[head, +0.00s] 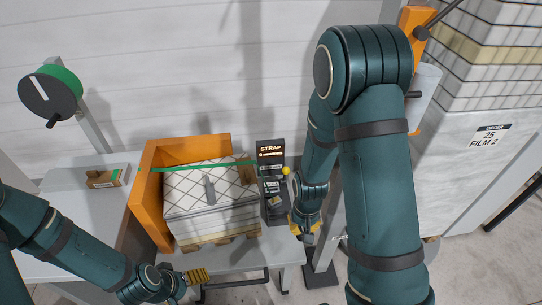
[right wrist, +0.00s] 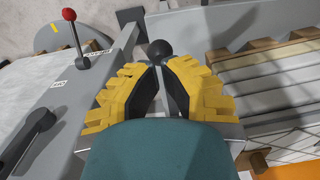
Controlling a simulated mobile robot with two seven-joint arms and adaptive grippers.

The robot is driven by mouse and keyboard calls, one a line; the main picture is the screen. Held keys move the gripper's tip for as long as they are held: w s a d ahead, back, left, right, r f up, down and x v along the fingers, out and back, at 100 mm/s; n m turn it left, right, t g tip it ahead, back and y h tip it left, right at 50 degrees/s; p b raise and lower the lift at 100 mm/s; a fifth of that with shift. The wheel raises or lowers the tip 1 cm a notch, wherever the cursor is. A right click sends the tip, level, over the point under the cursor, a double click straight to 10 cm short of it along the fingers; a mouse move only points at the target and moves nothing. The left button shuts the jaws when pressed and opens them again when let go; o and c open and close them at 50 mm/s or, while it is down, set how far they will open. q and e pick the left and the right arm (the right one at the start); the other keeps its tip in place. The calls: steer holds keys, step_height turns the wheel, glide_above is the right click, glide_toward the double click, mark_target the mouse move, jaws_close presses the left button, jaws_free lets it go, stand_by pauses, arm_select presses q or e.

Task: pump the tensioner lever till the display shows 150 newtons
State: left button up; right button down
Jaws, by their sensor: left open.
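The black display unit (head: 270,150) is headed STRAP, with a small orange line too small to read. A yellow knob (head: 286,170) sits at its right side. My right gripper (head: 305,229) points down to the right of the unit. In the right wrist view its yellow fingers (right wrist: 158,72) nearly meet at the tips beside a black ball knob (right wrist: 160,49). A thin grey rod shows between the fingers, but whether they grip it is unclear. My left gripper (head: 203,275) is open and empty, low in front of the pallet stack. I cannot tell which lever is the tensioner's.
A red-knobbed lever (right wrist: 75,35) and a black handle (right wrist: 35,123) stand on a grey surface. A small cardboard box (head: 103,179) lies at left.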

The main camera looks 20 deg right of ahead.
mark_target(302, 234)
steer(key=shift+f+b, duration=1)
steer(key=shift+f, duration=0.45)
steer(key=shift+s+f, duration=0.1)
steer(key=shift+s+a+f+b, duration=0.15)
steer(key=shift+s+f+b, duration=0.35)
steer(key=shift+f, duration=0.05)
steer(key=shift+s+f, duration=0.1)
steer(key=shift+s+a+f+b, duration=0.15)
steer(key=shift+s+f+b, duration=0.3)
steer(key=shift+f+b, duration=0.15)
steer(key=shift+f, duration=0.15)
steer(key=shift+s+a+f+b, duration=0.1)
steer(key=shift+s+f+b, duration=0.35)
steer(key=shift+f+b, duration=0.15)
